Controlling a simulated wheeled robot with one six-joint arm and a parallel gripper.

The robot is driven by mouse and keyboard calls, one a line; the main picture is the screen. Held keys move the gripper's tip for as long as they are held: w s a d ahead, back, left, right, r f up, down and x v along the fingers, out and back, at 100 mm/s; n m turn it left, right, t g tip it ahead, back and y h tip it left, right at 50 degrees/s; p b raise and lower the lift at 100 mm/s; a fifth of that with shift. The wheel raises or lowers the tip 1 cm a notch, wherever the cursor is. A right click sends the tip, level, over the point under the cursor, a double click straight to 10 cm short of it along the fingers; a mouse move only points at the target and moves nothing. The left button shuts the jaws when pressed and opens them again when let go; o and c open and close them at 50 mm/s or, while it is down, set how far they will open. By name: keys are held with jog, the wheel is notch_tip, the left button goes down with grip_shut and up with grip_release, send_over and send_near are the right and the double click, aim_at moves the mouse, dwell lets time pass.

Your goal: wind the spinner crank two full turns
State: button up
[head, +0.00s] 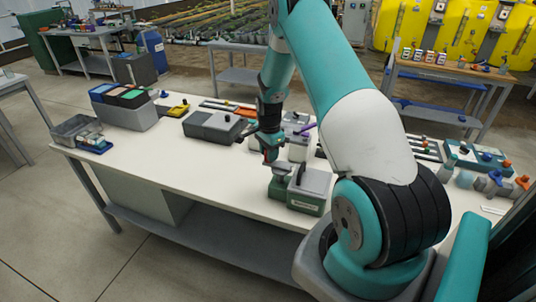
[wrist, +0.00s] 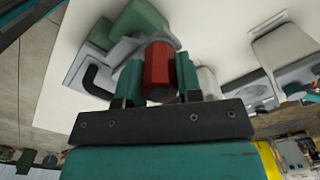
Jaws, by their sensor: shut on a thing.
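The spinner (head: 306,200) is a green-bodied unit with a grey lid, standing near the front edge of the white bench. In the wrist view its green body (wrist: 142,18) and grey parts show behind my fingers. The crank's red knob (wrist: 158,66) sits between my two teal fingers. My gripper (head: 271,155) points down over the left part of the spinner and is shut on this red knob; it also shows in the wrist view (wrist: 158,82). The crank arm is mostly hidden by the knob and fingers, so its angle is unclear.
Grey boxes (head: 213,128) stand left of the spinner, and a bin with coloured tops (head: 125,108) is farther left. A white device with a purple lever (head: 300,142) stands close behind. Bottles and coloured fittings (head: 490,183) are at the right. The bench's front left is clear.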

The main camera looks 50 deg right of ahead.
jog(key=shift+w+d+r, duration=0.1)
jog(key=shift+w+d, duration=0.05)
jog(key=shift+d, duration=0.45)
jog(key=o, duration=0.8)
jog(key=shift+a, duration=0.15)
notch_tip(320, 180, up, 17)
jog(key=b, duration=0.4)
jog(key=shift+r, duration=0.2)
jog(key=s+a+r+n+t+y, duration=0.1)
jog(key=s+a+r+n, duration=0.15)
jog(key=a+n, duration=0.6)
jog(key=s+a+r+n, duration=0.2)
jog(key=a+r+n, duration=0.15)
jog(key=a, duration=1.05)
jog(key=s+a+n+g+y, duration=0.1)
jog(key=s+a+n+y, duration=0.2)
jog(key=s+a+n, duration=1.2)
jog(key=s+a+r, duration=0.1)
jog(key=s+a, duration=0.1)
jog(key=s, duration=0.2)
jog(key=shift+s+n, duration=0.3)
